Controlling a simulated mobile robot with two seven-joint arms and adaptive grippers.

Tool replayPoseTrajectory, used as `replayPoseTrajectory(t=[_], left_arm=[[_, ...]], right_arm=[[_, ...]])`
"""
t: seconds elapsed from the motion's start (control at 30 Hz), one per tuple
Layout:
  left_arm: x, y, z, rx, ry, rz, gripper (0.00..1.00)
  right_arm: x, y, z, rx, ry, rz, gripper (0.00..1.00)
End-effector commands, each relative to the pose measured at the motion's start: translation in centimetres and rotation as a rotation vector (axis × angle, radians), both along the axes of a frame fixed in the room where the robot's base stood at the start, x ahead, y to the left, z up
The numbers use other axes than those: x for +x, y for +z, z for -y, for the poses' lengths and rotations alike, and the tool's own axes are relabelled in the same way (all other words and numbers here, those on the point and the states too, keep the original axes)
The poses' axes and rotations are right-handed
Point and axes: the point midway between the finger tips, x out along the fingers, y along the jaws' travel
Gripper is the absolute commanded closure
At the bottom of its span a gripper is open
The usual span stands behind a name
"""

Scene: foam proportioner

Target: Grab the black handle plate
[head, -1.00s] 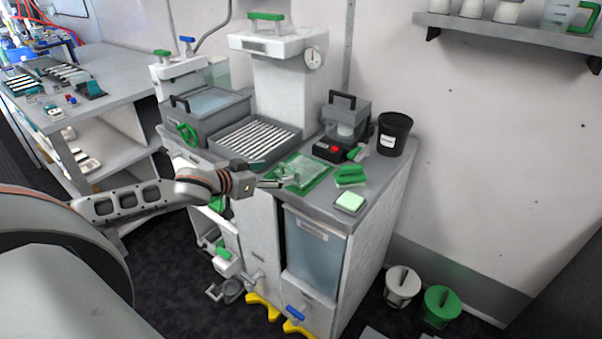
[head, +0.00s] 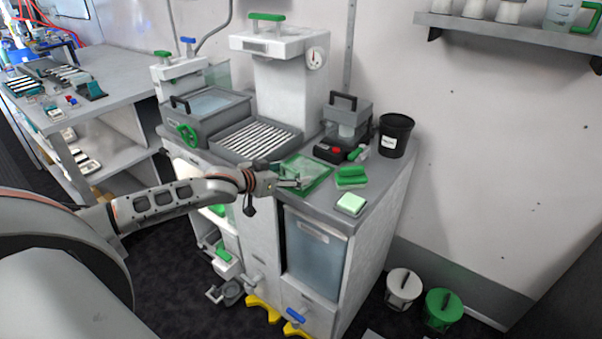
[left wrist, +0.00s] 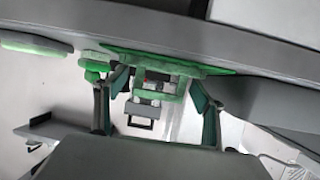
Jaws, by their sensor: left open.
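A grey plate with a black handle (head: 343,98) sits on top of a small grey press with a red button, at the back right of the counter. The same black handle (left wrist: 141,123) shows inverted between my fingers in the left wrist view. Another black handle (head: 180,103) is on the lid of the grey tank at the left. My left gripper (head: 299,183) is over the green tray, in front of the press and apart from it. In the left wrist view its fingers (left wrist: 159,82) are spread, with green parts showing between them. My right gripper is out of view.
A green tray (head: 318,172) lies below my left gripper. A black cup (head: 395,134) stands right of the press. A ribbed rack (head: 254,140) is to the left.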

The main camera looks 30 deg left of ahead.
Motion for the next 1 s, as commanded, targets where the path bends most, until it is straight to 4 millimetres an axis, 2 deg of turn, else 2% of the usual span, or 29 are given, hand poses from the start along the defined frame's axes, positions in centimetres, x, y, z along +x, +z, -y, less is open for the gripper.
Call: replayPoseTrajectory(t=[0.17,0.3,0.37,0.4,0.77,0.87,1.0], left_arm=[[0.0,0.0,0.0,0.000,0.000,0.000,0.31],[0.0,0.0,0.0,0.000,0.000,0.000,0.67],[0.0,0.0,0.0,0.000,0.000,0.000,0.82],[0.0,0.0,0.0,0.000,0.000,0.000,0.85],[0.1,0.7,0.0,0.000,0.000,0.004,0.85],[0.1,1.5,-0.1,0.001,0.000,0.005,0.85],[0.1,3.6,-0.1,0.002,0.000,0.006,0.85]], right_arm=[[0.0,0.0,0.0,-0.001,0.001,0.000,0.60],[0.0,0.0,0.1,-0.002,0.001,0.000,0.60],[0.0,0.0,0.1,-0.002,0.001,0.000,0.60],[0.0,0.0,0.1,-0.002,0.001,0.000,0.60],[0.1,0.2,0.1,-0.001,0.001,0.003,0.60],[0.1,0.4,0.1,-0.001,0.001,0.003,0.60],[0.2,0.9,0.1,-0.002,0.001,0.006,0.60]])
